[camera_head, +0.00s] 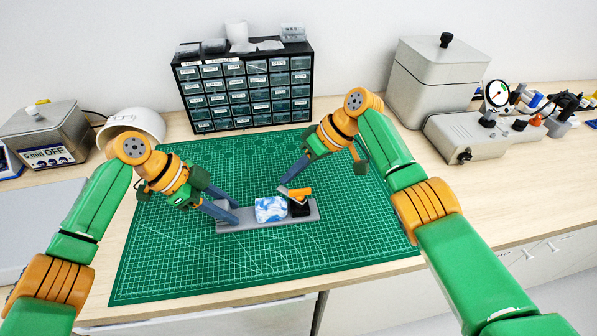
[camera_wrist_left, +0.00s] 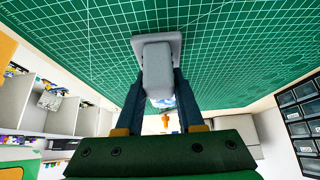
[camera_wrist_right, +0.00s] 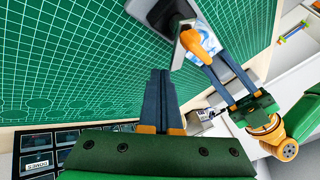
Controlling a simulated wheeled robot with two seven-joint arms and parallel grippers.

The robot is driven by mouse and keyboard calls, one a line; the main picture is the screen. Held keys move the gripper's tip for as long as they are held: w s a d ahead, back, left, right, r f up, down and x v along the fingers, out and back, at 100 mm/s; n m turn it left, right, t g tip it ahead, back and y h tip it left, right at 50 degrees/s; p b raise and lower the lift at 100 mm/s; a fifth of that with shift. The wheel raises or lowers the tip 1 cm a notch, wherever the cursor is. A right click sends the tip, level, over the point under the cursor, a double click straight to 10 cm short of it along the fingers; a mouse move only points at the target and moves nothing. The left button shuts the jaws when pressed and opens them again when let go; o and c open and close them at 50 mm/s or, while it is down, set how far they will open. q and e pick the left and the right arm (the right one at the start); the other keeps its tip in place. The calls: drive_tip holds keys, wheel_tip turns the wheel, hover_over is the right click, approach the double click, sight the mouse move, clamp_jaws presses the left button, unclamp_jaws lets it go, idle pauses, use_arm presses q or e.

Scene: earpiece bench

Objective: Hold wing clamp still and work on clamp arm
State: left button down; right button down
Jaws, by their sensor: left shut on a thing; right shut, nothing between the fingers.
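The wing clamp has a grey base plate (camera_head: 250,225) lying on the green mat, with a blue-and-white lump (camera_head: 270,208) on its middle. At its right end stand a black block (camera_head: 300,209) and the clamp arm with an orange part (camera_head: 299,194) and a thin silvery piece, clearer in the right wrist view (camera_wrist_right: 200,44). My left gripper (camera_head: 230,210) is shut on the grey upright block (camera_wrist_left: 157,68) at the plate's left end. My right gripper (camera_head: 285,180) is shut and empty, its fingertips (camera_wrist_right: 161,72) close to the clamp arm; I cannot tell whether they touch.
The cutting mat (camera_head: 180,270) is otherwise clear around the clamp. A drawer cabinet (camera_head: 247,88) stands behind it. A white bowl-like thing (camera_head: 135,122) is at the back left, behind my left arm. Grey equipment boxes (camera_head: 470,135) stand at the right back.

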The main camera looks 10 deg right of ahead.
sight(280, 186)
drive_tip(key=shift+s+a, duration=0.3)
drive_tip(key=shift+a, duration=0.6)
drive_tip(key=shift+s+a, duration=0.4)
drive_tip(key=shift+a, duration=0.15)
drive_tip(key=shift+d, duration=0.1)
idle(0.6)
